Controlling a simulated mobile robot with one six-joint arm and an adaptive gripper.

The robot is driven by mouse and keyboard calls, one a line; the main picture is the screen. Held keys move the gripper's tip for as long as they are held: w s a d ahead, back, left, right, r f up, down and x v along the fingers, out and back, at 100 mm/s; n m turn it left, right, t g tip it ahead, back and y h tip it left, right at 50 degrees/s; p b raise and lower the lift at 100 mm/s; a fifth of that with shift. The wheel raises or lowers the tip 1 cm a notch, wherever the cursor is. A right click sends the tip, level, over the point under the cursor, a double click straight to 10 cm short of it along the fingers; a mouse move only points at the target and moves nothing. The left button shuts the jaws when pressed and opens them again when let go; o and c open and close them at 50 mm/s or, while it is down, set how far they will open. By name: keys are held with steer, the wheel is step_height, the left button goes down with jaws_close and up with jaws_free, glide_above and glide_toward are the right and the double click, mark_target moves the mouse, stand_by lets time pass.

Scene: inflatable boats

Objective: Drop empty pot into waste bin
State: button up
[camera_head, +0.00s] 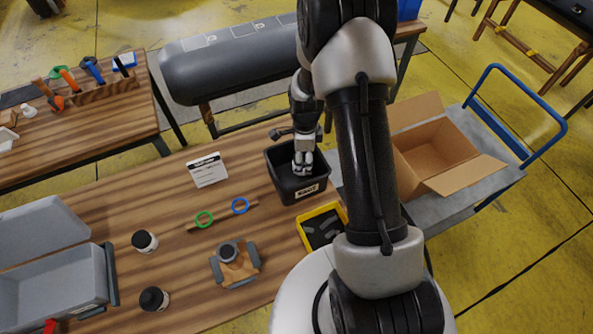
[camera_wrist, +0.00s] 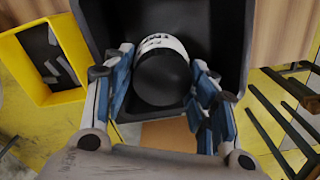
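The pot (camera_wrist: 162,78) has a black round end and a white label with print, and is seen end-on in the wrist view. My gripper (camera_wrist: 163,85) has a blue-padded finger along each side of it, and the fingers appear to hold it. The black waste bin (camera_wrist: 98,14) surrounds the pot in the wrist view. In the head view the bin (camera_head: 291,193) stands on the wooden table with a label on its front. My gripper (camera_head: 303,166) points down into its opening there. The pot is not clearly visible in the head view.
A yellow tray (camera_head: 305,236) with dark pieces sits just in front of the bin. Two other pots (camera_head: 145,241) (camera_head: 154,299), a wooden fixture (camera_head: 235,264), a white sign (camera_head: 207,170) and a grey box (camera_head: 50,291) are on the table. An open carton (camera_head: 437,151) stands on a cart at right.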

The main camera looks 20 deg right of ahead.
steer(key=o, duration=0.4)
step_height(320, 180, up, 12)
steer(key=shift+r, duration=0.1)
stand_by(0.6)
